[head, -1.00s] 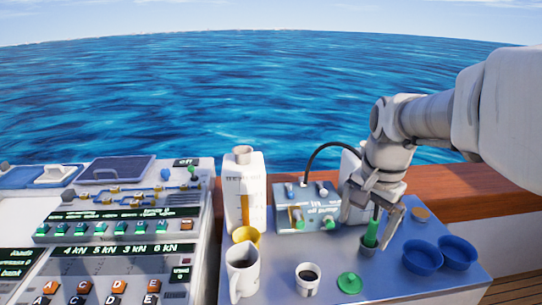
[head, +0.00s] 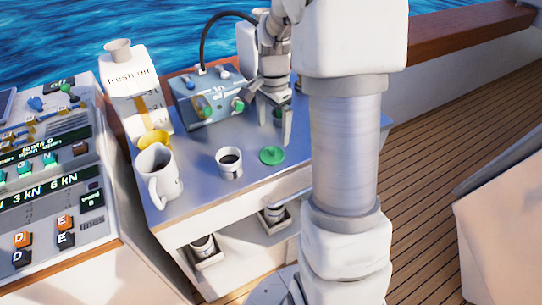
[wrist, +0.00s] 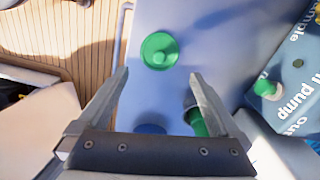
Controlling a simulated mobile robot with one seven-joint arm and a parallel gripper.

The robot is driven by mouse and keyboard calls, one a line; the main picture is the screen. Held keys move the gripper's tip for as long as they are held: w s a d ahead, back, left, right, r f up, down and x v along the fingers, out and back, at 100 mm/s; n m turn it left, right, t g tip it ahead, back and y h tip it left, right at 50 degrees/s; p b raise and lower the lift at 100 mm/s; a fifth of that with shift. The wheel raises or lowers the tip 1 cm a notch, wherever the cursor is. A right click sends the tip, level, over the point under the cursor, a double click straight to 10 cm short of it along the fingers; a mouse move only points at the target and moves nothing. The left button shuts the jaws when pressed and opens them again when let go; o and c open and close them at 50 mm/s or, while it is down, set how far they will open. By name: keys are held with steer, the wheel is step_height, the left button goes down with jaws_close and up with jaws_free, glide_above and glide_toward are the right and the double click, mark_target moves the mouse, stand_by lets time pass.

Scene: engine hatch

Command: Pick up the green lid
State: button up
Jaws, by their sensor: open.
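The green lid (head: 272,155) is a round disc with a small knob on top, lying on the blue-grey tabletop (head: 225,195) near its front edge. In the wrist view the lid (wrist: 160,51) lies beyond my fingertips, about midway between them. My gripper (head: 274,140) is open above the table, just behind and beside the lid in the head view. In the wrist view its two fingers (wrist: 160,75) are spread apart with nothing between the tips. A green cylindrical thing (wrist: 196,120) stands beside the right finger, partly hidden by it.
A white cup with dark contents (head: 229,163) stands left of the lid. A white jug (head: 158,172), a yellow funnel (head: 155,140) and an oil bottle (head: 133,85) are further left. The pump box (head: 205,95) is behind. My arm hides the table's right part.

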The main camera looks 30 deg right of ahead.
mark_target(271, 149)
steer(key=f, duration=0.2)
steer(key=f+b, duration=0.1)
steer(key=f, duration=0.2)
steer(key=f+b, duration=0.1)
steer(key=f, duration=0.1)
steer(key=shift+s+a+f, duration=0.15)
steer(key=shift+a+f, duration=0.15)
steer(key=shift+f, duration=0.05)
steer(key=c, duration=1)
steer(key=shift+r, duration=0.1)
